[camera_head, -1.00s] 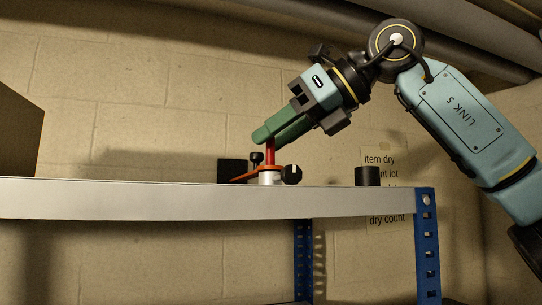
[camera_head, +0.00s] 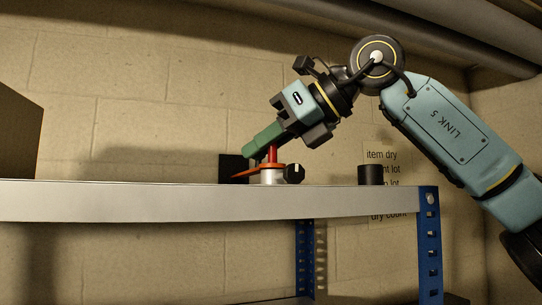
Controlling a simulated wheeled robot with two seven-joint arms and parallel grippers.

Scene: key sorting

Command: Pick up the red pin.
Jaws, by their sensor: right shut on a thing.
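The red pin (camera_head: 273,154) stands upright in a white round fixture (camera_head: 268,176) on the shelf. An orange flat piece (camera_head: 246,172) lies around the pin's foot and sticks out to the left. My right gripper (camera_head: 262,140) comes down from the upper right, its green fingers tilted down-left. It is shut on the red pin, covering the pin's upper part. The fingertips reach past the pin to just above the orange piece. My left gripper is not in view.
The pale shelf (camera_head: 150,200) has a blue upright (camera_head: 429,245) at its right. A black knob (camera_head: 294,173) is beside the fixture, and a black cylinder (camera_head: 370,175) stands farther right. A dark panel (camera_head: 231,167) is behind. A brown box (camera_head: 18,135) stands at the far left.

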